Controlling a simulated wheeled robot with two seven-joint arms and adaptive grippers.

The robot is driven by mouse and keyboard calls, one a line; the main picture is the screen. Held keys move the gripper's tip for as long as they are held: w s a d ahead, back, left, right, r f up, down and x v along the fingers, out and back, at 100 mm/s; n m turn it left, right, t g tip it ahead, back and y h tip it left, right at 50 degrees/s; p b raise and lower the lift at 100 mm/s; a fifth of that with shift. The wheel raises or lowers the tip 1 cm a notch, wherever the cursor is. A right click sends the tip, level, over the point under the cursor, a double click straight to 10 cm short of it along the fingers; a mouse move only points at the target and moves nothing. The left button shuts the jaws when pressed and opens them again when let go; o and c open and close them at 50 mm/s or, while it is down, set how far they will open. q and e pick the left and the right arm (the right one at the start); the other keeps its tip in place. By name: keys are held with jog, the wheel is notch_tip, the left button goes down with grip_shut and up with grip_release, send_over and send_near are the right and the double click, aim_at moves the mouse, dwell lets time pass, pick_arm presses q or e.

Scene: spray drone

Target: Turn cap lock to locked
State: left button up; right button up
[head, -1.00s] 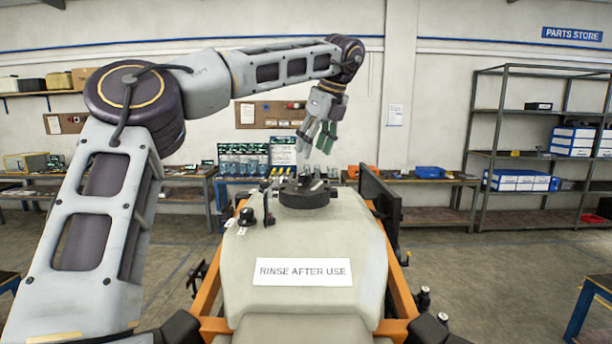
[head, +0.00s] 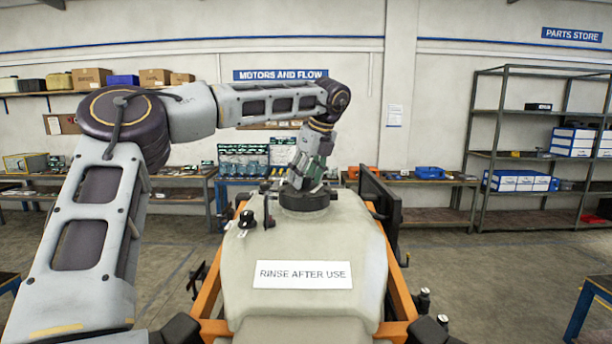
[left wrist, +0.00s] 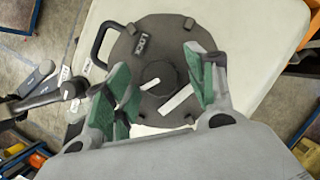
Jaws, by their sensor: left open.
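The round black cap (head: 304,200) sits on top of the pale tank (head: 330,230). In the left wrist view the cap's flange (left wrist: 148,45) shows a LOCK label and a central knob (left wrist: 158,84) with a white pointer mark. A second white bar lies on the flange to the knob's lower right; the LOCK label is above the knob. My left gripper (head: 305,183) is over the cap, pointing down. In the left wrist view its green-padded fingers (left wrist: 163,92) are apart, on either side of the knob, with a gap visible. My right gripper is not in view.
A black handle loop (left wrist: 103,42) stands beside the cap. A small black knob (head: 247,219) with white labels and a lever are left of the cap on the tank. A dark upright panel (head: 380,205) and an orange frame (head: 400,285) flank the tank.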

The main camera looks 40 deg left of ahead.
pick_arm(q)
jog(key=shift+c, duration=0.4)
jog(key=c, duration=1)
jog(key=shift+o, duration=0.2)
